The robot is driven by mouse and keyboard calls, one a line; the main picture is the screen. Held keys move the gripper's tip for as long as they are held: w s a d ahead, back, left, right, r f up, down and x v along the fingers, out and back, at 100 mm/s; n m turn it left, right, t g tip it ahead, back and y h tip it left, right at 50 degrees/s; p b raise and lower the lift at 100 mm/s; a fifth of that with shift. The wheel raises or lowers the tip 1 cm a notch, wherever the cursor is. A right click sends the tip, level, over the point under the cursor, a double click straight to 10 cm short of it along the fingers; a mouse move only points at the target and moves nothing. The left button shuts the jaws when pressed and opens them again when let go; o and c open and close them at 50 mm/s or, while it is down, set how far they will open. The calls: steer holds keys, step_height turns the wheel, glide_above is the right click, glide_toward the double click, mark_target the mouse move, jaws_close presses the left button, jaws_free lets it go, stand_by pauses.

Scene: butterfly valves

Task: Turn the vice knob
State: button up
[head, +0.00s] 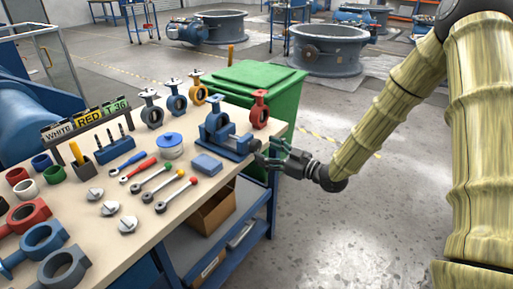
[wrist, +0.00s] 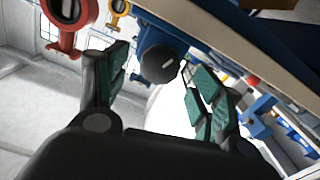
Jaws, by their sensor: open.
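The blue vice (head: 218,128) is fixed at the right front corner of the workbench. Its knob (wrist: 160,65) shows in the wrist view as a dark round end with a light mark, below the blue vice body (wrist: 148,36). My gripper (head: 270,154) is off the bench edge, to the right of the vice, and points at it. In the wrist view my gripper (wrist: 158,88) is open, with one padded finger to each side of the knob's line. The knob appears just beyond the fingertips, and I cannot tell whether they touch it. In the head view the gripper's fingers partly hide the knob.
A green bin (head: 262,78) stands behind the bench corner. The floor (head: 330,215) right of the bench is clear.

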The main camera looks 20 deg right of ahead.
mark_target(259, 147)
steer(key=shift+x, duration=2.4)
steer(key=c, duration=1)
